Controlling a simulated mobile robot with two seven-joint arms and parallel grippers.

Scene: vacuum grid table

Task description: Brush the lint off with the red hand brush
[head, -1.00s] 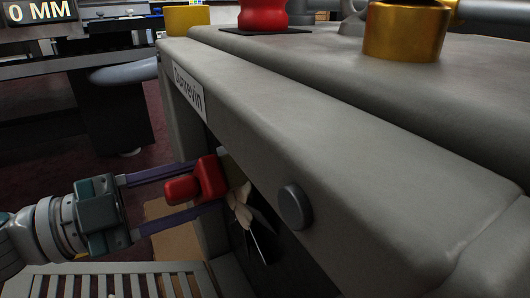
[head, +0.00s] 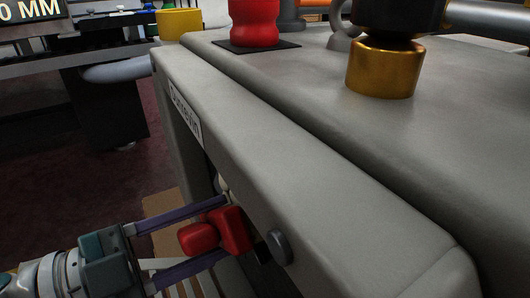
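No lint is clearly visible. My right gripper is not in view.
The grey machine (head: 330,170) has a nameplate (head: 184,108) and a dark round knob (head: 278,247) just right of the brush. On top are a red piece (head: 254,22) on a dark pad and a gold cylinder (head: 382,68). A yellow cylinder (head: 180,24) stands at the far end.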

